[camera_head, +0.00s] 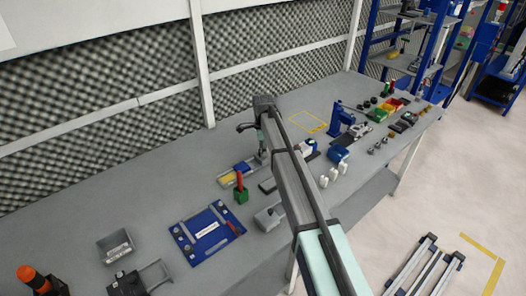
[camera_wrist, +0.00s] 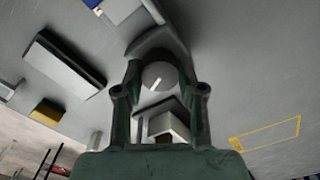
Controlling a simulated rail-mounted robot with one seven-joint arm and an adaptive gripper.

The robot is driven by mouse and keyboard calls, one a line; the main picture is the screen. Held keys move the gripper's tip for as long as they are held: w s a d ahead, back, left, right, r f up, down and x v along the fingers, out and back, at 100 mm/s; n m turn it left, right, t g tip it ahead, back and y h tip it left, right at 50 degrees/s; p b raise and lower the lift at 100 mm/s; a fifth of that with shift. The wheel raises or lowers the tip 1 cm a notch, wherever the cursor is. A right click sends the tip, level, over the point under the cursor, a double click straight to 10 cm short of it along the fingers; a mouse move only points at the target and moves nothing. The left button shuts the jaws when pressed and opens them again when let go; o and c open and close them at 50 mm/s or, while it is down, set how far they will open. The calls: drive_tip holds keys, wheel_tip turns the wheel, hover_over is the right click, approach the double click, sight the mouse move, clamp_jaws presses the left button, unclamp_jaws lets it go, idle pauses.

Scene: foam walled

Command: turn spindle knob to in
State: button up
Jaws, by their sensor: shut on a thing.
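The spindle knob (camera_wrist: 158,75) is a round grey cap with a pale pointer line, seen from its face in the wrist view. The two dark green fingers of my gripper (camera_wrist: 160,82) stand on either side of it and are shut on it. The pointer line slants; I cannot read any label for in or out. A grey housing (camera_wrist: 157,40) lies just beyond the knob, and a pale boxy part (camera_wrist: 168,126) shows between the fingers. In the head view my arm crosses the middle of the bench and hides the knob; my gripper's fingertips cannot be made out there.
On the bench (camera_head: 110,190) a blue plate (camera_head: 207,232), a red and green block (camera_head: 240,188) and white bottles (camera_head: 333,174) stand near my arm. A blue press-like device (camera_head: 340,118) stands farther right. A foam wall (camera_head: 70,110) runs behind. A yellow-outlined area (camera_head: 308,122) is empty.

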drive_tip(key=n+b, duration=0.1)
drive_tip(key=n, duration=0.5)
drive_tip(key=shift+f, duration=0.1)
drive_tip(key=n, duration=0.6)
drive_tip(key=shift+n+b, duration=0.3)
drive_tip(key=shift+n, duration=0.1)
drive_tip(key=n, duration=1.1)
drive_tip(key=shift+n+b, duration=0.35)
drive_tip(key=shift+n, duration=0.05)
drive_tip(key=n, duration=0.6)
drive_tip(key=shift+s, duration=0.1)
drive_tip(key=n, duration=0.6)
drive_tip(key=shift+n, duration=0.3)
drive_tip(key=n, duration=1.1)
drive_tip(key=shift+n, duration=0.4)
